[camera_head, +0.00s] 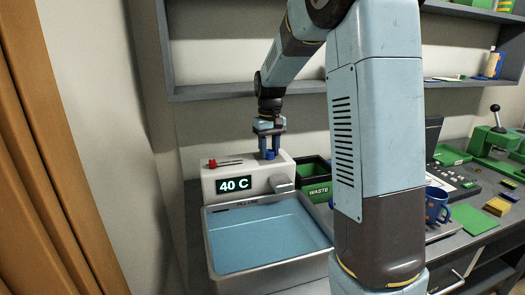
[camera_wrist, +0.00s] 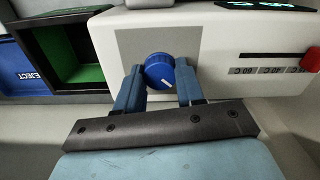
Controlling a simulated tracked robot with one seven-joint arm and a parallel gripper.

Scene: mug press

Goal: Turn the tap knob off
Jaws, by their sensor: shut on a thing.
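The tap knob is a round blue knob with a white mark, on top of the white tap unit; it shows in the wrist view (camera_wrist: 160,71) between my fingers, and in the head view (camera_head: 270,154). My gripper (camera_head: 268,150) reaches down from above, with its two blue fingers on either side of the knob; it also shows in the wrist view (camera_wrist: 158,88). It is shut on the knob. The white tap unit (camera_head: 222,198) has a display reading 40 C. A grey spout (camera_head: 281,184) sits above the basin, which holds blue water.
The basin (camera_head: 326,246) stands in front of the tap unit. A red slider (camera_head: 212,163) is left of the knob in the head view. A shelf (camera_head: 215,91) runs behind my arm. A blue mug (camera_head: 434,206) stands farther right.

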